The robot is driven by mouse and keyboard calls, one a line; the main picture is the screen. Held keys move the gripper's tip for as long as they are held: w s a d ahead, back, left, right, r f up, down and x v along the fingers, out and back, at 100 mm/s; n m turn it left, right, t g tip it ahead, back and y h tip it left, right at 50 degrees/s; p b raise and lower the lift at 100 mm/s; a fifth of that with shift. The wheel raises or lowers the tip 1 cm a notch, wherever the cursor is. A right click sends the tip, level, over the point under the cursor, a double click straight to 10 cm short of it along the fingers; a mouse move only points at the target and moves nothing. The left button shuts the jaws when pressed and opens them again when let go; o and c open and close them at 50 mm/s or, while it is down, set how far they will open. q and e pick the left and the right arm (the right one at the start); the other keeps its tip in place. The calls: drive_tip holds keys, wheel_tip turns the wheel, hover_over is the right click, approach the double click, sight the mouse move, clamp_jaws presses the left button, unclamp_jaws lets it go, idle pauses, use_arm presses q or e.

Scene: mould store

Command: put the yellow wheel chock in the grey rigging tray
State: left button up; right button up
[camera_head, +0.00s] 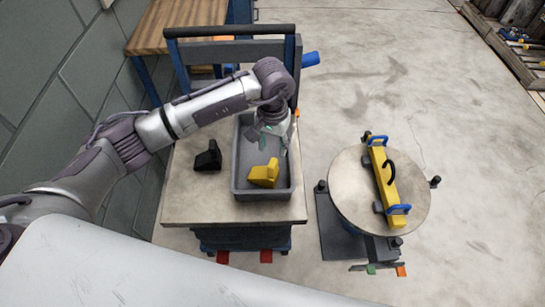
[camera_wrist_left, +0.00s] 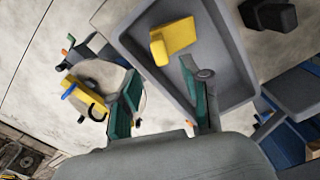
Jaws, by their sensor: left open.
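The yellow wheel chock (camera_head: 264,174) lies in the grey rigging tray (camera_head: 239,186), toward its near end. It also shows in the left wrist view (camera_wrist_left: 174,40), resting on the tray floor with no finger touching it. The tray shows in the left wrist view too (camera_wrist_left: 226,50). My left gripper (camera_head: 268,142) is above the tray, behind the chock in the head view, apart from it. In the left wrist view its two green-padded fingers (camera_wrist_left: 160,105) are spread with nothing between them. My right gripper is in neither view.
A black chock (camera_head: 208,157) stands on the trolley top left of the tray; it also shows in the left wrist view (camera_wrist_left: 268,15). A round table (camera_head: 350,195) at the right bears a yellow beam (camera_head: 384,178) with blue ends. A wall (camera_head: 45,75) is close on the left. Open floor lies behind right.

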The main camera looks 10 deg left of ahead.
use_arm(q)
drive_tip(key=shift+r, duration=1.7)
